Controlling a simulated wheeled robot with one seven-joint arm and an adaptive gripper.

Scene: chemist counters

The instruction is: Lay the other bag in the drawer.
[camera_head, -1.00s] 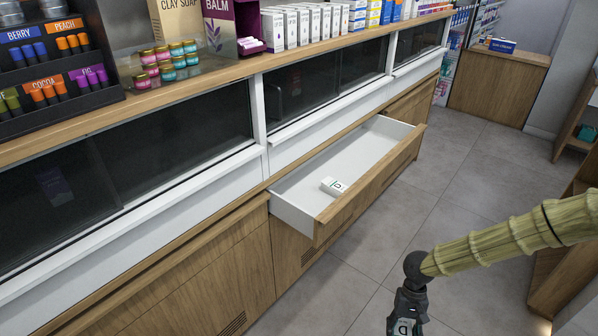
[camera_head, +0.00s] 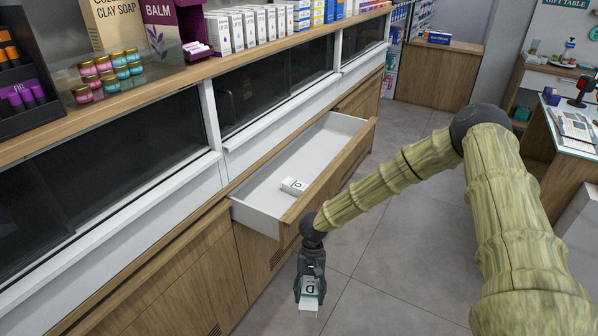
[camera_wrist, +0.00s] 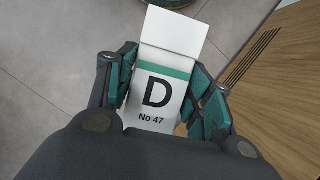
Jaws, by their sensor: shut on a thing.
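My gripper (camera_head: 311,281) is shut on a white bag (camera_head: 309,296) with a green band. In the wrist view the bag (camera_wrist: 157,92) reads "D" and "No 47" and sits between the teal finger pads. The gripper hangs over the floor, in front of the cabinet and apart from the drawer. The drawer (camera_head: 337,124) is pulled open, with white inside and a wooden front. Another white bag (camera_head: 293,186) with dark print lies flat on its floor, near the front panel. The rest of the drawer floor is bare.
The counter top (camera_head: 150,97) above the drawer holds small jars (camera_head: 110,75), a balm box (camera_head: 163,30) and rows of cartons. The wooden drawer front (camera_head: 330,175) juts out over the aisle. Grey floor (camera_head: 390,260) is clear to the right. A table (camera_head: 575,125) stands at the far right.

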